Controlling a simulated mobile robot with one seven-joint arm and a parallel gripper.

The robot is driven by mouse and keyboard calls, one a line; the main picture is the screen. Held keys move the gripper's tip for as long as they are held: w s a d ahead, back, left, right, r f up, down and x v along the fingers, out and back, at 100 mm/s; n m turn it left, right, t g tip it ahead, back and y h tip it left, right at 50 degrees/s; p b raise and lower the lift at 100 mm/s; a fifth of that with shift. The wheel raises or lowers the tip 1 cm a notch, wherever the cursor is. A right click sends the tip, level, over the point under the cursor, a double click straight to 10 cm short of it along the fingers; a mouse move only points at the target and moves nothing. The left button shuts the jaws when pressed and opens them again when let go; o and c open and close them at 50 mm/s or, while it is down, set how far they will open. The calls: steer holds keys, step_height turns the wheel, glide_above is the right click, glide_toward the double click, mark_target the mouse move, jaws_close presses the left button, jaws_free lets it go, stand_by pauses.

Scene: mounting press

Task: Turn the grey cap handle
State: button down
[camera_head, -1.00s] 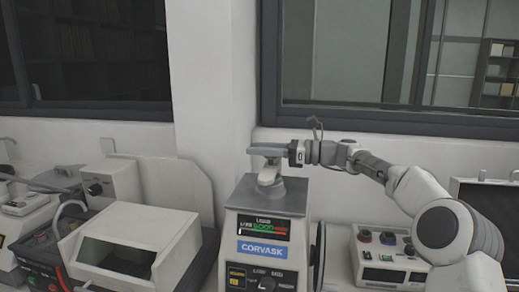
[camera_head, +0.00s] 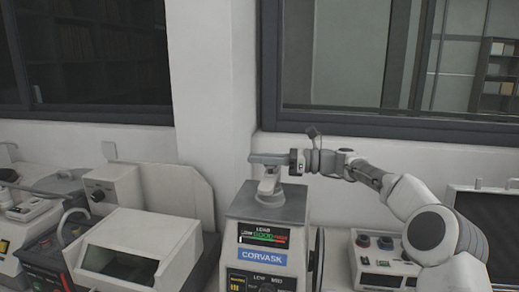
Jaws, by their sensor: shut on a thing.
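The grey cap handle (camera_head: 265,159) is a flat bar on a short light stem above the grey top of the mounting press (camera_head: 301,233). The press is a pale box with a load display and a blue CORVASK label. My gripper (camera_head: 286,160) reaches in from the right and is shut on the right end of the handle. The fingers are small in this view, and their exact contact is hard to make out. The left end of the bar is free.
A pale hooded machine (camera_head: 142,232) stands close on the left. A control box with knobs (camera_head: 380,264) stands on the right under my arm. A wall and window frame (camera_head: 400,124) lie behind.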

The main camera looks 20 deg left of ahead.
steer(key=shift+s+r+n+g+p, duration=0.1)
steer(key=shift+r+n+g+p, duration=0.35)
steer(key=shift+p, duration=1.4)
steer(key=shift+r+n+g+p, duration=0.1)
steer(key=shift+n+g+p, duration=0.35)
steer(key=shift+g+p, duration=0.95)
steer(key=p, duration=0.3)
steer(key=shift+s+f+n+h, duration=0.15)
steer(key=shift+f+n+h, duration=0.15)
steer(key=shift+f, duration=0.15)
steer(key=c, duration=0.9)
jaws_free()
steer(key=shift+d+f, duration=0.1)
steer(key=b+v, duration=0.1)
steer(key=v, duration=0.4)
steer(key=shift+d, duration=0.1)
steer(key=shift+v, duration=1.15)
